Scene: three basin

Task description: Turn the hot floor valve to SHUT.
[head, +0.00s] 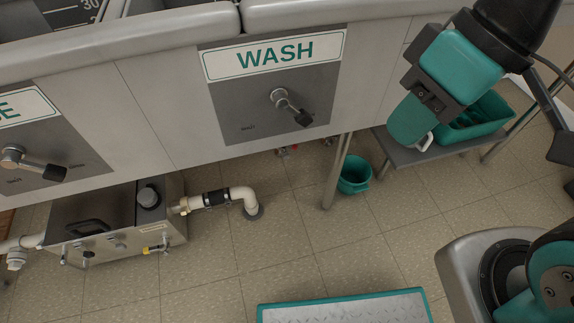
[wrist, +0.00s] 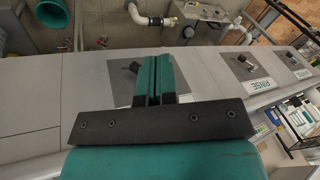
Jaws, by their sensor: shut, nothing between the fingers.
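Low under the WASH basin, a small fitting with a red part (head: 285,152) shows just below the panel's lower edge; it may be the hot floor valve. It is too small to read its handle position or any SHUT marking. A small reddish detail (wrist: 101,42) also shows at the upper left of the wrist view. My gripper (head: 405,130) is at the upper right in the head view, well right of and above the fitting. In the wrist view its teal fingers (wrist: 154,60) are together and empty, in front of the WASH panel.
The WASH panel (head: 245,105) carries a lever (head: 292,108). A steel leg (head: 338,172) and a teal bucket (head: 354,175) stand to the fitting's right. A metal box (head: 115,220) with white piping (head: 240,195) is at left. A teal-edged platform (head: 345,308) lies in front; floor between is clear.

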